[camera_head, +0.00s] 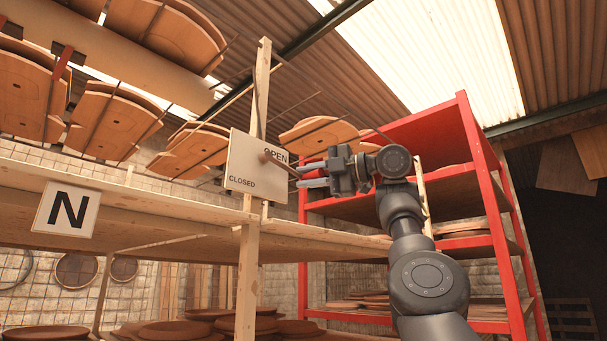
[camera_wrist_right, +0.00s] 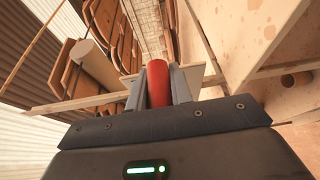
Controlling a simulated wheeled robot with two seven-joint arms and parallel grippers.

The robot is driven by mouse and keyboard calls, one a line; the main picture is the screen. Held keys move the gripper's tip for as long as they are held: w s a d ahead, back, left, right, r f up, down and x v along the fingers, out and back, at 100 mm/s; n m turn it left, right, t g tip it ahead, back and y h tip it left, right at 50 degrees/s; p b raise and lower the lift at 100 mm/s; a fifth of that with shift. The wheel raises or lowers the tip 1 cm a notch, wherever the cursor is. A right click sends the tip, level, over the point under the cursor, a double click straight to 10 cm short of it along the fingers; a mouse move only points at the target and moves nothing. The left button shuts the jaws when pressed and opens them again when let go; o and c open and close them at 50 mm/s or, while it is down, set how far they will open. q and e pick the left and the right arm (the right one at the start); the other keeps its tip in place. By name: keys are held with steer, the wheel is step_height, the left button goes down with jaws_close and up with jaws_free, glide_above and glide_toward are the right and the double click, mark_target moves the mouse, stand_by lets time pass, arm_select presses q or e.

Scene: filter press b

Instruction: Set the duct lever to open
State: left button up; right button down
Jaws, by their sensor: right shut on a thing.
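The duct lever (camera_head: 281,163) is mounted on a pale sign board (camera_head: 239,160) fixed to a wooden post. The board reads OPEN at its upper right and CLOSED at its lower left. The lever runs from its round pivot to the right and slightly down, passing just below the word OPEN. My right gripper (camera_head: 303,174) is at the lever's outer end, to the right of the board. In the right wrist view, my right gripper (camera_wrist_right: 158,91) is shut on the lever's red handle (camera_wrist_right: 157,79). My left gripper is not in view.
Wooden shelving (camera_head: 150,213) with an N sign (camera_head: 67,208) stands on the left. A red rack (camera_head: 482,170) with shelves stands behind my right arm. Round-edged wooden plates (camera_head: 110,120) hang above on the left.

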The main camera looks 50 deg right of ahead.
steer(key=shift+r, duration=0.15)
steer(key=c, duration=1.3)
jaws_free()
steer(key=shift+o, duration=0.2)
steer(key=shift+s+d, duration=0.15)
steer(key=shift+s, duration=0.05)
steer(key=b+v, duration=0.1)
steer(key=v, duration=0.9)
steer(key=shift+b, duration=0.4)
steer(key=shift+s, duration=0.2)
